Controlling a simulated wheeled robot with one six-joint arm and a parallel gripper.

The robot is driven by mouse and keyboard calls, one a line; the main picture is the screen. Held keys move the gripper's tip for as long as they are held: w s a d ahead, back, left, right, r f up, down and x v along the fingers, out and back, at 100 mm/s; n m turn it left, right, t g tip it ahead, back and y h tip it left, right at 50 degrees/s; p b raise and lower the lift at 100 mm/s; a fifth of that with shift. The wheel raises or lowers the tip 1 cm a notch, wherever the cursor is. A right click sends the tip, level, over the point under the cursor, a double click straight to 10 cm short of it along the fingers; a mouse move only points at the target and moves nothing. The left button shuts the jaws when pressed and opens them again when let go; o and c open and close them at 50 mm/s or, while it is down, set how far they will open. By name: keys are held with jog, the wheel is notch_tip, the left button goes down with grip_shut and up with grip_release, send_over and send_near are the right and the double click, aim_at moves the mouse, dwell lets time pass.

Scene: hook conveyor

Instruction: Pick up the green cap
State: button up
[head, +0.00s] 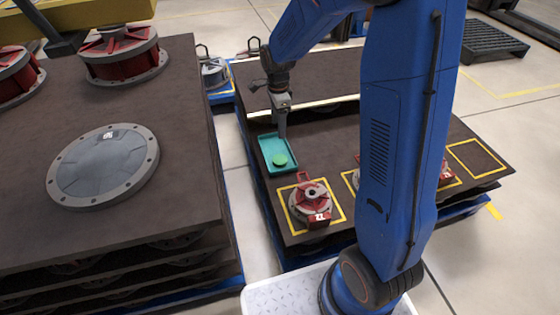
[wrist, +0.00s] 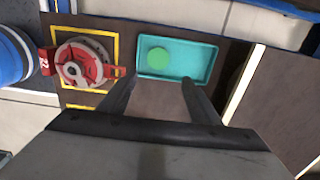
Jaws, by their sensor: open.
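The green cap (head: 280,160) is a small round disc lying in a teal tray (head: 267,143) on the dark table. In the wrist view the green cap (wrist: 158,57) lies in the left part of the teal tray (wrist: 203,62). My gripper (head: 282,132) is above the tray's far end in the head view. In the wrist view my gripper (wrist: 155,88) shows its two fingers spread apart with nothing between them. The fingertips appear near the tray's edge, and the cap is beyond them.
A red and grey valve part (head: 311,203) stands in a yellow square beside the tray, tagged with a number. It also shows in the wrist view (wrist: 82,62). A large stack at left bears a grey round cover (head: 103,165) and red flanged parts (head: 122,54). An empty yellow square (head: 478,158) is at right.

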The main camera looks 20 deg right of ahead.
send_over(280, 159)
jog(key=f, duration=1.2)
jog(key=shift+w+a, duration=0.15)
jog(key=shift+a, duration=0.1)
jog(key=shift+d+f, duration=0.15)
jog(key=shift+f, duration=1.15)
jog(key=shift+d+f, duration=0.1)
jog(key=shift+f, duration=1.2)
jog(key=c, duration=0.8)
jog(key=shift+r, duration=0.1)
